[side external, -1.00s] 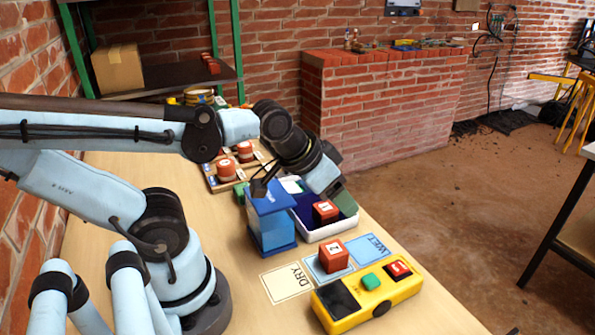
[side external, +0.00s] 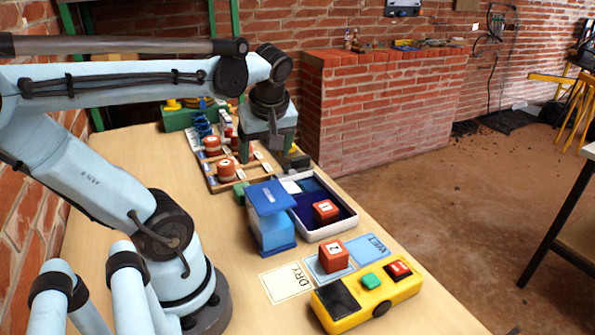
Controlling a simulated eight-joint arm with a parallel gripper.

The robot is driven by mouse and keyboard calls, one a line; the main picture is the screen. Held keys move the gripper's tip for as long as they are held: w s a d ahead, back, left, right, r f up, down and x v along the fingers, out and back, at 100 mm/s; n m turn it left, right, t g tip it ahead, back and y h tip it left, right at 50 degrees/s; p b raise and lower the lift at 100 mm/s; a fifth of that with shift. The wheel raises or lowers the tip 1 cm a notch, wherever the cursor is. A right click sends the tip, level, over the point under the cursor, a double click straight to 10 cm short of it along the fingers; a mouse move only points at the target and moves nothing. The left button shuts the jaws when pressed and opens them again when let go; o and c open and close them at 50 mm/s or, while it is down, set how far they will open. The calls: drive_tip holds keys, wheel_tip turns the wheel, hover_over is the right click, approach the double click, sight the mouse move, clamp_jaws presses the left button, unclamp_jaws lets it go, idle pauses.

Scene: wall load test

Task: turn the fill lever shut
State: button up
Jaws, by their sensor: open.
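A blue tank (side external: 271,225) with a white label on its upper part stands on the table, left of a white-rimmed tray (side external: 338,233) with a dark blue inside. I cannot make out the fill lever clearly; a small green part (side external: 240,188) shows at the tank's back left. My gripper (side external: 267,155) points down behind the tank and tray, beside the wooden rack. It is open, and I see nothing held in it. It appears apart from the tank. A red block marked 1 (side external: 326,210) sits in the tray's front part.
A red block marked 2 (side external: 333,255) stands on a blue card between the DRY card (side external: 287,283) and the WET card (side external: 367,249). A yellow device (side external: 366,301) lies in front. A wooden rack (side external: 246,178) with red-orange pieces is behind. The table's left middle is clear.

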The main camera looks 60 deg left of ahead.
drive_tip(key=shift+s+a+n, duration=0.25)
drive_tip(key=shift+a+n, duration=0.15)
drive_tip(key=shift+x, duration=5.85)
drive_tip(key=shift+s, duration=0.2)
drive_tip(key=shift+c, duration=0.3)
drive_tip(key=c, duration=1)
